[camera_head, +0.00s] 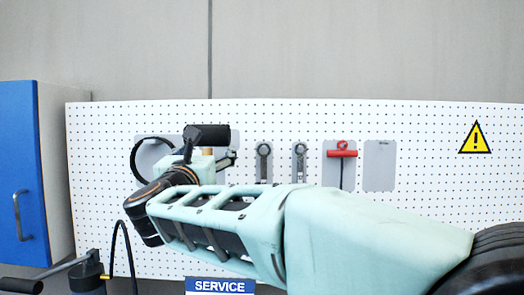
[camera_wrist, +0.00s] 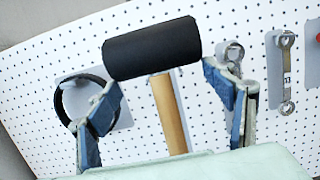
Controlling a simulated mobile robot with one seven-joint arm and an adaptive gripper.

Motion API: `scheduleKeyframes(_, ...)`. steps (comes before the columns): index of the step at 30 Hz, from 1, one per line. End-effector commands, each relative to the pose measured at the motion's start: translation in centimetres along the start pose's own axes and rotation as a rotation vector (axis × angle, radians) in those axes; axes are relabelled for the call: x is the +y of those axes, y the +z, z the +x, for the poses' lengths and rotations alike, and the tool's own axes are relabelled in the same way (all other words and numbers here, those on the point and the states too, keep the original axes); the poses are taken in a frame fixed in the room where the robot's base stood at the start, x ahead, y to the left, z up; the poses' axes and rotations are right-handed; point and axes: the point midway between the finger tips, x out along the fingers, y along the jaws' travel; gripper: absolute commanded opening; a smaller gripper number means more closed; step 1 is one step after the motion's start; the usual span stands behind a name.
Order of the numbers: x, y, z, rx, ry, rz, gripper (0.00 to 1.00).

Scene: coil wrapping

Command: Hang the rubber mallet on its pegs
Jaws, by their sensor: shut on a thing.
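The rubber mallet has a thick black head (camera_wrist: 152,48) and a pale wooden handle (camera_wrist: 172,118). In the wrist view the head lies crosswise, slightly tilted, beyond my fingers, with the handle running down between them. My gripper (camera_wrist: 160,82) has its fingers spread at either side and is shut on the mallet; the exact contact is hard to see. In the head view the black head (camera_head: 216,135) shows above my gripper (camera_head: 208,153), in front of the pegboard (camera_head: 420,240). The mallet's pegs cannot be made out; my arm and the mallet cover part of the board.
A black ring (camera_head: 135,160) hangs left of the mallet. Two wrenches (camera_head: 264,163) (camera_head: 299,163) and a red T-handle tool (camera_head: 342,153) hang right of it. A grey panel (camera_head: 379,180) farther right is bare. A blue-doored cabinet (camera_head: 22,170) stands at the left.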

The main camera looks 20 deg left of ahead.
Motion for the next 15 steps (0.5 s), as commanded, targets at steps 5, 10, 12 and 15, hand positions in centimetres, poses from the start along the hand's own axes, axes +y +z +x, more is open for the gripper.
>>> scheduleKeyframes(5,-0.1,0.3,0.9,-0.006,-0.001,0.0,0.25)
scheduleKeyframes(10,-0.1,0.1,1.6,-0.005,-0.001,0.0,0.25)
scheduleKeyframes(12,-0.1,0.0,2.0,-0.006,-0.001,0.0,0.25)
scheduleKeyframes(15,-0.1,-0.1,2.4,-0.005,-0.001,0.001,0.25)
